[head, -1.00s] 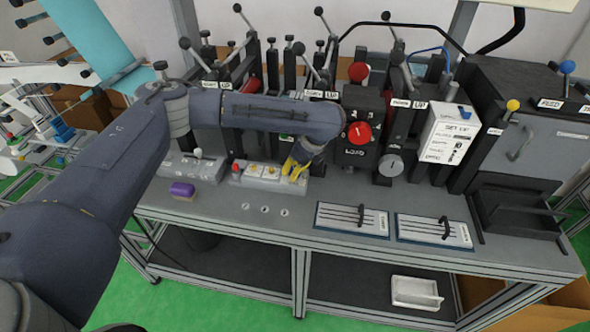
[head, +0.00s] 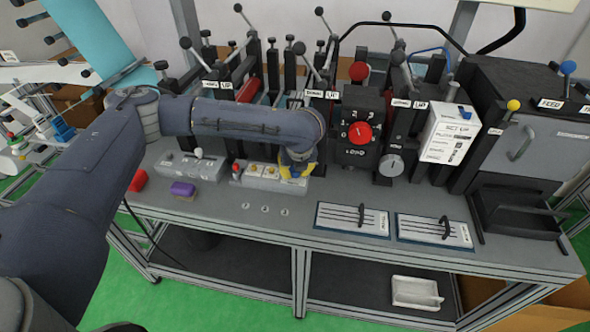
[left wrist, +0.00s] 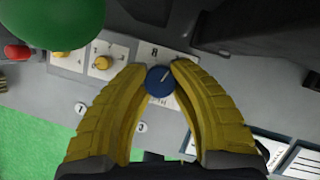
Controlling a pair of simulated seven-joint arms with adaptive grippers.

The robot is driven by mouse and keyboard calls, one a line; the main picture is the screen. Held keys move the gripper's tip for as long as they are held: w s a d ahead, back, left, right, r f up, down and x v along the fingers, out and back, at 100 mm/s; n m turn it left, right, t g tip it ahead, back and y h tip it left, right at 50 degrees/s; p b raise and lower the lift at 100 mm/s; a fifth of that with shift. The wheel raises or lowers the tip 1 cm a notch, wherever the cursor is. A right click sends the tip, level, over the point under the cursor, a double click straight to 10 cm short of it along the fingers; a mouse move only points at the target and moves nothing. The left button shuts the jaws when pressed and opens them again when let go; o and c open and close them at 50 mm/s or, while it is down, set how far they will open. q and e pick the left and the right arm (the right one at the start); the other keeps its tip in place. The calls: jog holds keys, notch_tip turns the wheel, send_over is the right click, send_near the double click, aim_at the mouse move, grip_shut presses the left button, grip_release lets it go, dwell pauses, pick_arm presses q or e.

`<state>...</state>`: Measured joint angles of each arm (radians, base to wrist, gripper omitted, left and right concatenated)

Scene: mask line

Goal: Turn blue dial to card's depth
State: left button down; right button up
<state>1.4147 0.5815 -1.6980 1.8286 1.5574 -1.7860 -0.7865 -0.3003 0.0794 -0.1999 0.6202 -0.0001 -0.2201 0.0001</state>
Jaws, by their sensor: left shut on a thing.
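My right gripper is not in view.
Yellow knobs (left wrist: 102,62) and a red button (left wrist: 17,52) are left of the dial. A purple-topped block (head: 183,189) and a red object (head: 138,180) lie on the bench. Black machine posts and levers (head: 303,48) rise behind. The bench front is mostly clear.

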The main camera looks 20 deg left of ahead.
pick_arm(q)
jog(key=shift+w+a+r+m+h, duration=0.1)
jog(key=shift+w+a+m+h, duration=0.15)
jog(key=shift+m, duration=0.35)
dwell(0.4)
jog(key=c, duration=1.4)
grip_release()
jog(key=shift+d, duration=0.1)
jog(key=o, duration=0.4)
jog(key=shift+s+d, duration=0.1)
jog(key=shift+s, duration=0.05)
jog(key=shift+c, duration=0.2)
jog(key=v, duration=1.2)
jog(key=shift+s, duration=0.15)
